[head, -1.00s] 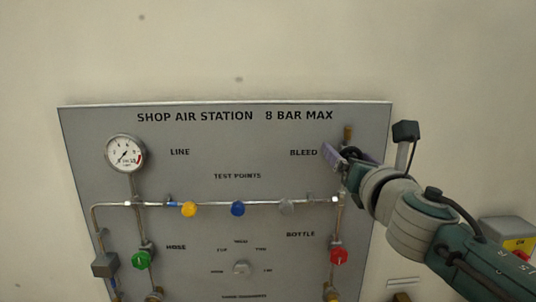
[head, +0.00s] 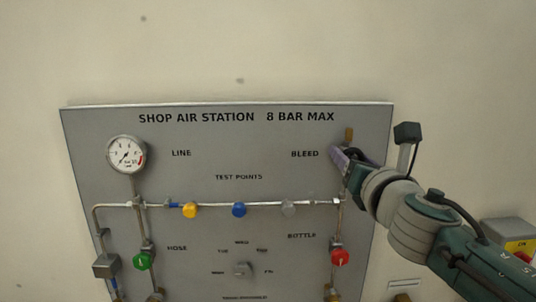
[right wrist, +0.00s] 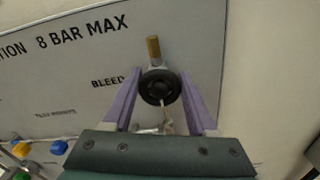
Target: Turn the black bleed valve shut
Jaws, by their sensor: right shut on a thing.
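The black bleed valve (right wrist: 160,87) is a round knob beside the BLEED label, below a brass stub, in the right wrist view. The two purple fingers of my right gripper (right wrist: 161,80) are shut on it, one on each side. In the head view my right gripper (head: 345,160) is at the upper right of the panel, and its fingers and wrist hide the knob. My left gripper is in neither view.
The grey panel (head: 220,135) carries a round gauge (head: 126,154), a green knob (head: 142,260), a red knob (head: 340,257), and yellow, blue and grey test-point knobs along a horizontal pipe. A box with a yellow face (head: 519,245) is at the right.

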